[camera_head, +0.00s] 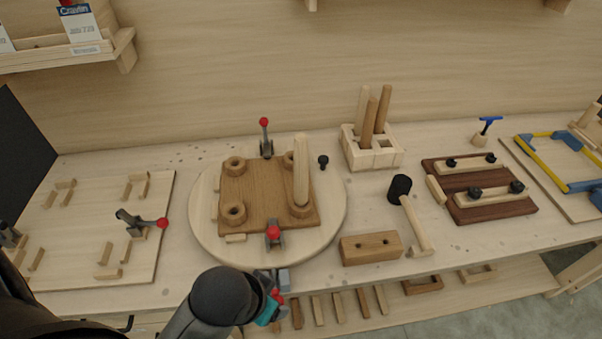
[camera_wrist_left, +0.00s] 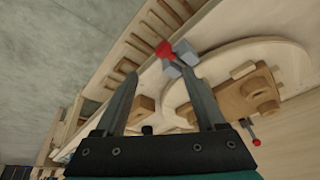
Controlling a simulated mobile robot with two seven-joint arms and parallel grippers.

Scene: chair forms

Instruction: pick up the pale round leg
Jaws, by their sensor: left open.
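A pale round leg (camera_head: 301,172) stands upright in a corner socket of the brown seat board (camera_head: 262,193), which lies on a round turntable (camera_head: 334,214). Several more round legs (camera_head: 383,107) stand in the pale rack (camera_head: 372,158) behind; the leftmost (camera_head: 361,104) looks lighter than its neighbours. My left gripper (camera_head: 273,302) is low at the bench's front edge, apart from every leg. In the left wrist view its two fingers (camera_wrist_left: 158,78) are spread with nothing held between them. A red-knobbed clamp (camera_wrist_left: 168,52) shows beyond the fingertips. My right gripper is not in view.
Red-knobbed toggle clamps (camera_head: 274,235) flank the seat board. A mallet (camera_head: 408,208) and a drilled block (camera_head: 371,247) lie right of the turntable. A jig board (camera_head: 150,260) is at left, a dark clamped board (camera_head: 480,190) at right. A slatted lower shelf runs below the front edge.

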